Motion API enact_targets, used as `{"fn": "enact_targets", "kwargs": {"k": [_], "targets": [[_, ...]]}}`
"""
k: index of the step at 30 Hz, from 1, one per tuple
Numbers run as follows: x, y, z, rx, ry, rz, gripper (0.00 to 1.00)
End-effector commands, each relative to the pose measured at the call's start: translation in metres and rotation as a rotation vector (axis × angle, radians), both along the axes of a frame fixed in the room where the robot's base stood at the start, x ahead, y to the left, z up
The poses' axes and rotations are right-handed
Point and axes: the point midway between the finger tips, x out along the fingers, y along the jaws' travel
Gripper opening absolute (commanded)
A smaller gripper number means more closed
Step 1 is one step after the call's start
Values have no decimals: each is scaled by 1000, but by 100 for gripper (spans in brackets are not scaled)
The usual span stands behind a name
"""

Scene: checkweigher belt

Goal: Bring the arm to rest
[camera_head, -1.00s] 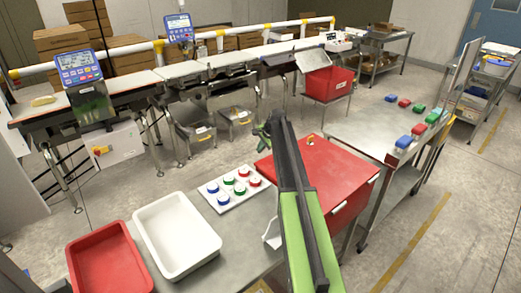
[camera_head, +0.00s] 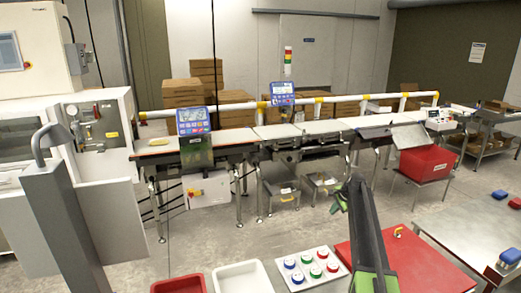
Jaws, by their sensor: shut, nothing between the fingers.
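My arm, dark with a green lower link, reaches up from the bottom edge, right of centre. My gripper (camera_head: 339,199) is the small green and dark shape beside the arm's far end. It is shut and empty, and its fingers look tiny from here. It is held in the air, with the grey floor behind it, above and beyond the red-topped box (camera_head: 400,262). It appears apart from everything around it.
A white tray (camera_head: 222,279), a red tray (camera_head: 180,286) and a white holder (camera_head: 333,266) with several coloured caps sit at the bottom. The checkweigher belt (camera_head: 240,136) runs across behind. A red bin (camera_head: 424,165) stands right; a steel table (camera_head: 470,236) is nearer. Floor between is clear.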

Motion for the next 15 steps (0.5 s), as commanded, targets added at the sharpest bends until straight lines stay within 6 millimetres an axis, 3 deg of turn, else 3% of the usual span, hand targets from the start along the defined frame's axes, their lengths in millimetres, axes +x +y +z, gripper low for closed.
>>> {"fn": "enact_targets", "kwargs": {"k": [1,4,8,12,15], "targets": [[0,31,0,0,0,30,0],[-22,90,-1,-10,6,88,0],[-75,161,-5,-49,37,195,0],[-162,228,-13,-134,90,396,0],[-235,259,-18,-212,138,575,0]]}}
